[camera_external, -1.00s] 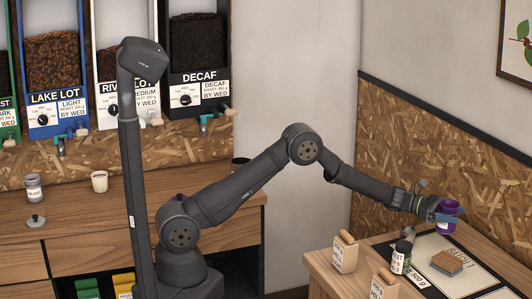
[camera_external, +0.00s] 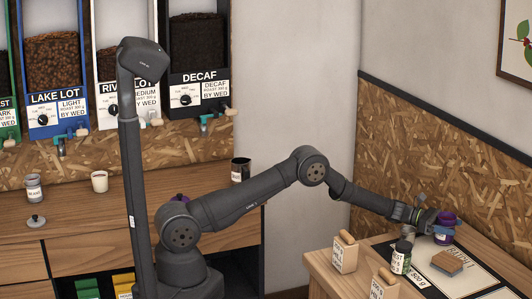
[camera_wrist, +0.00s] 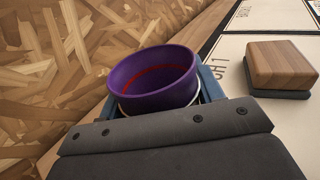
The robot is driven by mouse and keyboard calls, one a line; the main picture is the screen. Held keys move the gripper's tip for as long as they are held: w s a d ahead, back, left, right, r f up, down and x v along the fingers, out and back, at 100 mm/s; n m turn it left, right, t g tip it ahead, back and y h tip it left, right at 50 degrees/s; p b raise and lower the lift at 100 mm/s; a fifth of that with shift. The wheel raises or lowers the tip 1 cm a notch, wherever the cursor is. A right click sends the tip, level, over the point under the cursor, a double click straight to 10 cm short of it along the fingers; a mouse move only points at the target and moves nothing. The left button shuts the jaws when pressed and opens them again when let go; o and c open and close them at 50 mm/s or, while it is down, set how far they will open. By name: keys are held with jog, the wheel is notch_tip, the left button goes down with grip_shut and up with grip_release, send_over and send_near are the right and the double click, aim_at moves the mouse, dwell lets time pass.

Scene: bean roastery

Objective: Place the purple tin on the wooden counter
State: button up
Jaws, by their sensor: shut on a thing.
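The purple tin (camera_external: 445,222) is held in my gripper (camera_external: 443,231) at the right of the external view. My gripper is shut on it, with blue fingers on its sides. In the wrist view the open-topped tin (camera_wrist: 152,78) shows a red line inside and sits between the blue fingers. It is over or near the back edge of the white and black mat; whether its base touches anything is hidden. The wooden counter on the left (camera_external: 75,211) runs under the bean dispensers. A second wooden surface (camera_external: 320,262) at the right bears the mat.
On the mat (camera_external: 483,274) are a wooden block (camera_external: 447,263) and a dark green-labelled jar (camera_external: 401,256). Two wood-topped containers (camera_external: 344,252) (camera_external: 384,285) stand left of it. The left counter holds a glass jar (camera_external: 33,187), a white cup (camera_external: 99,181) and a dark tin (camera_external: 240,170). An OSB wall stands behind.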

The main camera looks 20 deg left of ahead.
aim_at(442, 224)
jog(key=shift+f, duration=0.1)
jog(key=shift+f, duration=0.1)
jog(key=o, duration=1)
jog(key=shift+a+r, duration=0.2)
jog(key=a, duration=0.2)
jog(key=shift+w+a, duration=0.3)
jog(key=shift+w, duration=0.05)
notch_tip(442, 224, up, 7)
jog(key=shift+f, duration=0.15)
